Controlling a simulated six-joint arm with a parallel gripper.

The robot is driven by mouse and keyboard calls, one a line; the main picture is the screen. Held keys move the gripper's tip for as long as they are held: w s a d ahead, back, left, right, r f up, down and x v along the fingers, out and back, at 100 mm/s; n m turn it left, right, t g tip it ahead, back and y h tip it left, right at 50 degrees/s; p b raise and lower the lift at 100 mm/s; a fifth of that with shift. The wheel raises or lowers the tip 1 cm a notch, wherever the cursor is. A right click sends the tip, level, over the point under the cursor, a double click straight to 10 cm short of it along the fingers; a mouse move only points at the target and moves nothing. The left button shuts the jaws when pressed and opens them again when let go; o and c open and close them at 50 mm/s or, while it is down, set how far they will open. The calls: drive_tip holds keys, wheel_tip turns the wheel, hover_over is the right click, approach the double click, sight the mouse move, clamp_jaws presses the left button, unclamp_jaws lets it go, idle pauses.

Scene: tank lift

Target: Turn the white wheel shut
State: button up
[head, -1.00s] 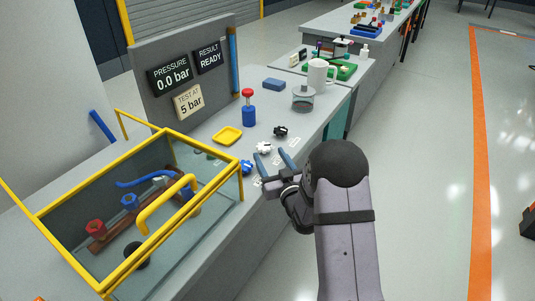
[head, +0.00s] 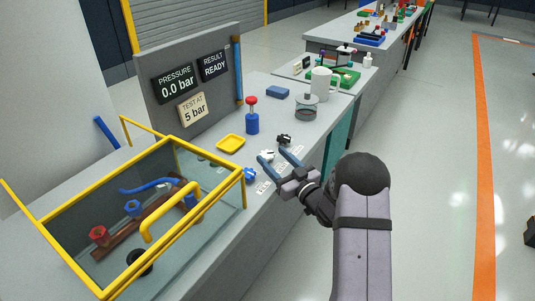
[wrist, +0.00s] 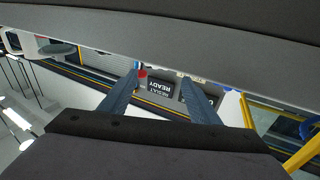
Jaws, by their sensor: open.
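The white wheel (head: 266,155) is small and knobbed, on the grey bench top between a black wheel (head: 284,139) and a blue wheel (head: 249,174). My gripper (head: 273,155) is open, with blue-grey fingers spread near the white wheel. The left fingertip looks close to or over the wheel's near side; the right fingertip is between it and the black wheel. I cannot tell whether they touch. In the wrist view my open gripper (wrist: 158,75) has nothing visibly held; the white wheel cannot be made out there.
A yellow-framed glass tank (head: 170,137) stands at the left. Behind the wheels are a yellow tray (head: 231,144), a blue pump with red knob (head: 252,120), a glass jar (head: 306,110) and a display panel (head: 190,70). Open floor lies to the right.

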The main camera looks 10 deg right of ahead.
sight(273, 157)
drive_tip(key=shift+d+f+n+g+y, duration=0.1)
drive_tip(key=shift+d+n+g+y, duration=0.5)
drive_tip(key=shift+d+n+y, duration=0.3)
drive_tip(key=shift+s+d+f+n+g+y, duration=0.6)
drive_tip(key=shift+n+g+y, duration=0.1)
drive_tip(key=shift+g+y, duration=0.25)
drive_tip(key=shift+p+x, duration=0.65)
drive_tip(key=shift+x, duration=3.1)
drive_tip(key=c, duration=1.1)
